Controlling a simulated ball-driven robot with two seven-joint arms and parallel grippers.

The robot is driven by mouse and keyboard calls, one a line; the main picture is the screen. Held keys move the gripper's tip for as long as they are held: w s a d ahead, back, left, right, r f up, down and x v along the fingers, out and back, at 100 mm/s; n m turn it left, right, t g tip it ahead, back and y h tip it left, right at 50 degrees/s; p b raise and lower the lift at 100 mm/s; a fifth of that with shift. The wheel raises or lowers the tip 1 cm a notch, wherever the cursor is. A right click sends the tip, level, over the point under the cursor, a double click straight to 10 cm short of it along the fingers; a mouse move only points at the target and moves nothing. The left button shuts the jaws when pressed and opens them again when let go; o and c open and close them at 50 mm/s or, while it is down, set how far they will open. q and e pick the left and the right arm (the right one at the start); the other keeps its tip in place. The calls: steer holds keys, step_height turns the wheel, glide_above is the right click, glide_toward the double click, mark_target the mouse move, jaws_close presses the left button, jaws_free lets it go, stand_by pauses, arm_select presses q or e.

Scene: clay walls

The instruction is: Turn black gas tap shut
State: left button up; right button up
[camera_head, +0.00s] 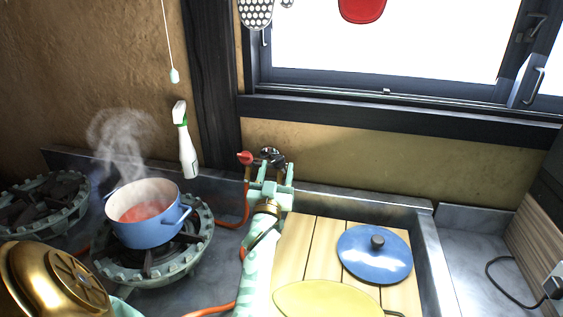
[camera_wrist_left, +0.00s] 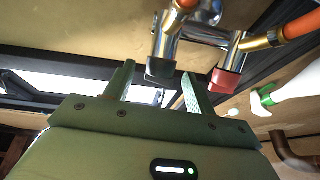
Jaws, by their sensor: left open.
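The black gas tap (camera_head: 270,155) stands at the back of the counter against the wall, beside a red tap (camera_head: 245,157). My left gripper (camera_head: 272,178) is open and just in front of the black tap, partly covering the pipework below it. In the left wrist view the black tap's dark end (camera_wrist_left: 160,69) appears between the tips of my left fingers (camera_wrist_left: 158,75), nearer the right one. I cannot tell whether they touch. The red tap's end (camera_wrist_left: 227,79) is outside the fingers, to the right. My right gripper is not in view.
A steaming blue pot (camera_head: 148,218) stands on a burner (camera_head: 200,240) at left, with another burner (camera_head: 40,200) beyond. A spray bottle (camera_head: 188,152) is left of the taps. A wooden board (camera_head: 300,245) bears a blue lid (camera_head: 375,260). Orange hose (camera_head: 232,222) runs beside my arm.

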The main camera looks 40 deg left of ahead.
mark_target(278, 163)
arm_select(q)
steer(key=x, duration=0.4)
steer(key=shift+w+a+b, duration=0.15)
steer(key=shift+w+b, duration=0.05)
steer(key=shift+b, duration=0.15)
steer(key=shift+w+a+r, duration=0.2)
steer(key=shift+w, duration=0.15)
steer(key=c, duration=0.9)
steer(key=shift+r+m+t+h+p, duration=0.2)
steer(key=shift+m+t+h+p, duration=0.2)
steer(key=shift+m+h+p, duration=0.45)
steer(key=m+h+p, duration=0.1)
steer(key=m+h, duration=0.1)
steer(key=m+t+h+p, duration=0.1)
steer(key=h, duration=0.1)
steer(key=shift+d+m+t, duration=0.15)
steer(key=shift+m+t, duration=0.15)
steer(key=shift+m, duration=0.05)
steer(key=m+h, duration=0.1)
steer(key=h, duration=0.1)
steer(key=m+h+p, duration=0.1)
steer(key=m+h, duration=0.1)
steer(key=shift+w+d+f, duration=0.1)
steer(key=shift+d+f, duration=0.1)
steer(key=shift+c, duration=0.2)
steer(key=shift+d+f+m+h, duration=0.1)
steer(key=shift+m+h, duration=0.65)
steer(key=shift+h, duration=0.05)
steer(key=shift+d+f+m+h, duration=0.1)
steer(key=shift+m+h, duration=0.65)
